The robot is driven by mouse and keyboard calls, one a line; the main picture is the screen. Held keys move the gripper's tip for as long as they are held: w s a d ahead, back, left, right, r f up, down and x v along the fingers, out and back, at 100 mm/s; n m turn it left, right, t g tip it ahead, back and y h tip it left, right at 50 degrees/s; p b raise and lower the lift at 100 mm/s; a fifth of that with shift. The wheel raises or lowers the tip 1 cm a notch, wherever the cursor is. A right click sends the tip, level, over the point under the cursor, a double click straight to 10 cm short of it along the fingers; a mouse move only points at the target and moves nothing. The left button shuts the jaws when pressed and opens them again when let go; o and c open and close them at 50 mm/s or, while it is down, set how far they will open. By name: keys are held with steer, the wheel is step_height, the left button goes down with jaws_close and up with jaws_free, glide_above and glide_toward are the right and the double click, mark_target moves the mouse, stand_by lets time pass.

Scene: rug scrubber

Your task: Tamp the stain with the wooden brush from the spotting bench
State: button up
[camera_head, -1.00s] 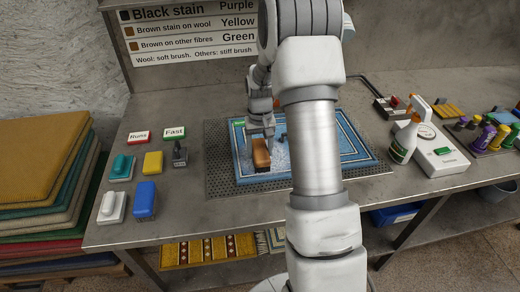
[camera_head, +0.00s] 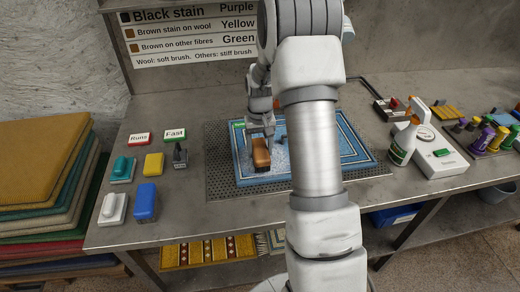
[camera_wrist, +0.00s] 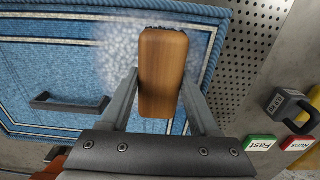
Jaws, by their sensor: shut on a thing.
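The wooden brush (camera_head: 261,152) is a brown block with dark bristles, held by my gripper (camera_head: 262,132) over the blue rug (camera_head: 320,140). In the wrist view the brush (camera_wrist: 163,72) sits between the two fingers of my gripper (camera_wrist: 163,100), which are shut on its sides. A patch of whitish foam (camera_wrist: 122,52) lies on the rug around the brush's far end. The stain itself cannot be made out; foam and brush cover that area. The bristles seem to be at the rug, but contact cannot be told for certain.
The rug lies on a perforated metal plate (camera_head: 222,182). A dark handle (camera_wrist: 70,102) stands on the rug. Left are Runs (camera_head: 139,138) and Fast (camera_head: 175,134) cards, a dark weight (camera_head: 180,155) and several coloured blocks. A spray bottle (camera_head: 403,142) stands right.

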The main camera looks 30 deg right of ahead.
steer(key=shift+f+b, duration=0.4)
steer(key=shift+f, duration=0.15)
stand_by(1.0)
steer(key=shift+r, duration=0.1)
steer(key=shift+r+p, duration=2.35)
steer(key=shift+r, duration=1.1)
steer(key=shift+a, duration=0.1)
